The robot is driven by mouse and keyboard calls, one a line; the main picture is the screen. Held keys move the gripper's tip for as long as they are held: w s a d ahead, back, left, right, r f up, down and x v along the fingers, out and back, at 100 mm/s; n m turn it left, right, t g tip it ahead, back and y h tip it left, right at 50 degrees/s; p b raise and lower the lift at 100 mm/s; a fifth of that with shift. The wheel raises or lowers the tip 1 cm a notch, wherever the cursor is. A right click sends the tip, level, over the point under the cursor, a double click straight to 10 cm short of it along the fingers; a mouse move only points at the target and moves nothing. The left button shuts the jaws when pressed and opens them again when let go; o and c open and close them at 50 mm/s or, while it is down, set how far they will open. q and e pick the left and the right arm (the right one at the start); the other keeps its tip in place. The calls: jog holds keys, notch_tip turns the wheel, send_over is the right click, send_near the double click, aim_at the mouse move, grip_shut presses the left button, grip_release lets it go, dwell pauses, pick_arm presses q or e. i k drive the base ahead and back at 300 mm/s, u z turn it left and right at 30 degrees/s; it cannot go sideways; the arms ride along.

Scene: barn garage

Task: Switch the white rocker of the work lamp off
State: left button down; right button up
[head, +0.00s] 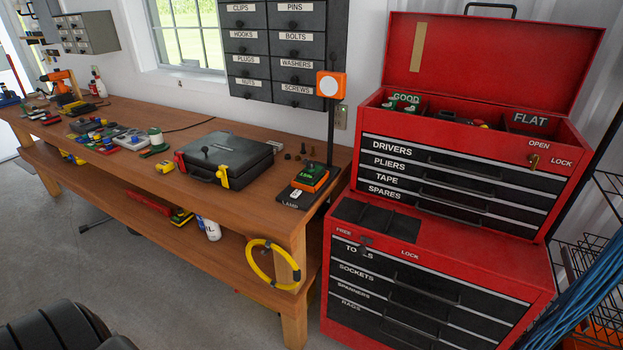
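The work lamp has an orange square head (331,84) with a round white face, on a thin black pole (331,135) at the right end of the workbench. I cannot tell from the white face whether it is lit. A black base plate labelled LAMP (291,204) lies near the bench's front right corner. A small white rocker (295,193) sits on that plate; which way it is tipped is too small to tell. Neither of my grippers is in view, and nothing touches the rocker.
An orange and green block (310,178) stands right behind the rocker. A black case (228,155) with yellow and red latches lies to the left. A red tool chest (450,250) stands close on the right. Bare wood (190,190) lies along the bench front.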

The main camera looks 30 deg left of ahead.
aim_at(297, 193)
jog(key=z, duration=2.25)
jog(key=k, duration=1.2)
jog(key=u, duration=1.7)
jog(key=i, duration=0.5)
jog(key=u, duration=0.05)
